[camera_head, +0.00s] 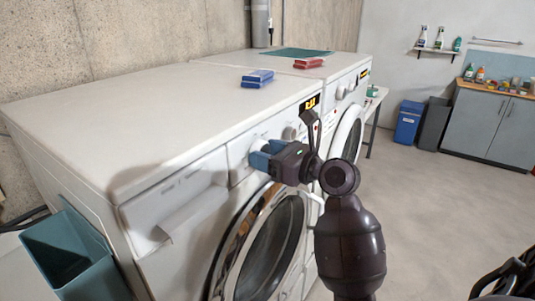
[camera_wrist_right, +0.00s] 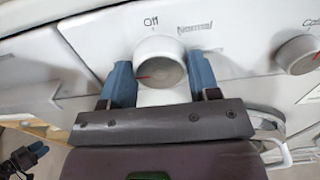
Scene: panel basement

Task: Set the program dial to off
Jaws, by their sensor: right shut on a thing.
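The white program dial (camera_wrist_right: 160,62) is on the front panel of the nearer washing machine (camera_head: 160,130). In the right wrist view, "Off" is printed just above the dial and "Normal" to its upper right. A short red mark on the dial's face points left, away from "Off". My right gripper (camera_head: 262,157) has its blue fingers on both sides of the dial, shut on it. In the head view the gripper mostly hides the dial. A small dark gripper with blue tips, seemingly my left one, shows at the lower left of the right wrist view (camera_wrist_right: 28,157); its opening is unclear.
Another knob (camera_wrist_right: 298,54) sits right of the dial. A blue pack (camera_head: 258,78) and a red pack (camera_head: 309,63) lie on the machine tops. A teal bin (camera_head: 70,262) stands at the left. The floor at the right is mostly clear.

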